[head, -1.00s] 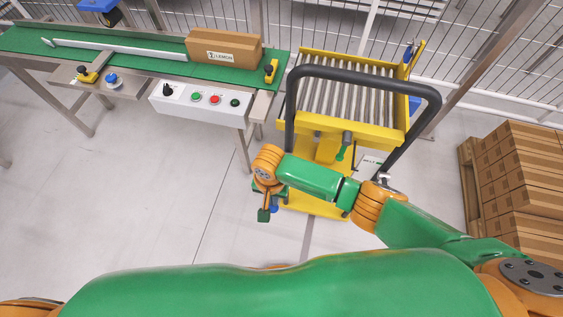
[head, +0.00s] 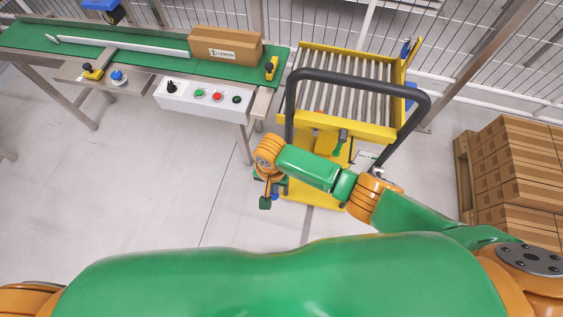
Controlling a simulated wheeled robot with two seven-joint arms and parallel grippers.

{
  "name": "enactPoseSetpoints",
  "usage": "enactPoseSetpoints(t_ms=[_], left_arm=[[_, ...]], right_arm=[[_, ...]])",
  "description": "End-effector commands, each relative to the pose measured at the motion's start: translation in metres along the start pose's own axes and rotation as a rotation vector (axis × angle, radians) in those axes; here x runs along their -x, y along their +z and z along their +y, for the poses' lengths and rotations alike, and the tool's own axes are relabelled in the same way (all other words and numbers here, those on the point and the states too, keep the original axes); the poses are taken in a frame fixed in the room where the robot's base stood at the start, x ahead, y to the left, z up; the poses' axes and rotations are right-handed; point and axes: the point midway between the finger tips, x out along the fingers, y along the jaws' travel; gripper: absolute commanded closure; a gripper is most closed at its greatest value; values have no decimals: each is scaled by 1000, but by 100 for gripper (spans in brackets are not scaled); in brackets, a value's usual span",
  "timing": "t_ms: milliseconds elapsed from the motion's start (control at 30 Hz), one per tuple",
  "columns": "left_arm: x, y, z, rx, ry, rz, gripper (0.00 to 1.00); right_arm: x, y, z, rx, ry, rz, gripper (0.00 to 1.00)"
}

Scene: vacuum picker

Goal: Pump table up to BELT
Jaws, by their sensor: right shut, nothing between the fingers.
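The yellow lift table (head: 352,128) stands at centre right, with a roller top and a black push handle (head: 360,80). Its roller deck looks close to the height of the green belt (head: 140,63), but I cannot tell if they are level. A small green lever (head: 339,146) sits under the deck's front edge. My right gripper (head: 268,186) points down at the left side of the table's base, shut and empty. My left gripper is out of view.
A carton labelled LEMON (head: 225,46) lies on the belt's right end. A control box (head: 203,98) with buttons hangs on the conveyor front. Stacked cartons (head: 515,170) stand at the right. A mesh fence runs behind. The floor at left is clear.

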Motion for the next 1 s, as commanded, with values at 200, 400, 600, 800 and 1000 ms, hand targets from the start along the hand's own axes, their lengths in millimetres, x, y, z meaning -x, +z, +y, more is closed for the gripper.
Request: enactPoseSetpoints(t_ms=[200, 400, 600, 800, 1000], left_arm=[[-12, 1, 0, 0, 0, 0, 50], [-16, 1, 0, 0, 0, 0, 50], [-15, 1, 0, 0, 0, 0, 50], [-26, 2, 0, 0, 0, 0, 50], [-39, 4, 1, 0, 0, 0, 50]], right_arm=[[-20, 5, 1, 0, 2, -1, 100], [-27, 8, 1, 0, 1, -1, 100], [-27, 8, 1, 0, 1, -1, 100], [-39, 9, 0, 1, 1, -1, 100], [-56, 11, 0, 1, 0, -2, 100]])
